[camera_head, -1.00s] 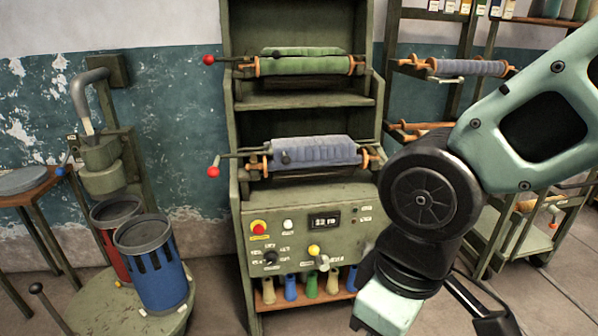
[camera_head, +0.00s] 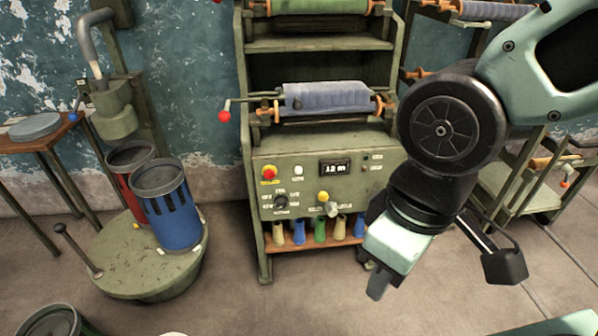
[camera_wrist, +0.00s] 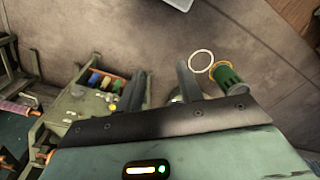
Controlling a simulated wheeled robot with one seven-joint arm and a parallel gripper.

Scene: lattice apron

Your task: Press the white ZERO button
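The white button (camera_head: 298,170) is on the sloped green control panel (camera_head: 345,187), right of the red button on its yellow base (camera_head: 269,173) and left of the display (camera_head: 335,168). It sticks out, and nothing covers it in the head view. Its label is too small to read. My gripper (camera_head: 379,283) hangs in front of the machine, right of and below the button in the picture, and apart from the panel. In the wrist view my two fingers (camera_wrist: 161,82) stand apart with nothing gripped between them. The panel also shows there at the left (camera_wrist: 88,106).
A yellow button (camera_head: 323,197), a black dial (camera_head: 281,203) and a lever (camera_head: 332,209) share the panel. A shelf of coloured spools (camera_head: 320,230) sits below. Blue and red bins (camera_head: 173,218) stand on a round platform at left. Floor between is open.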

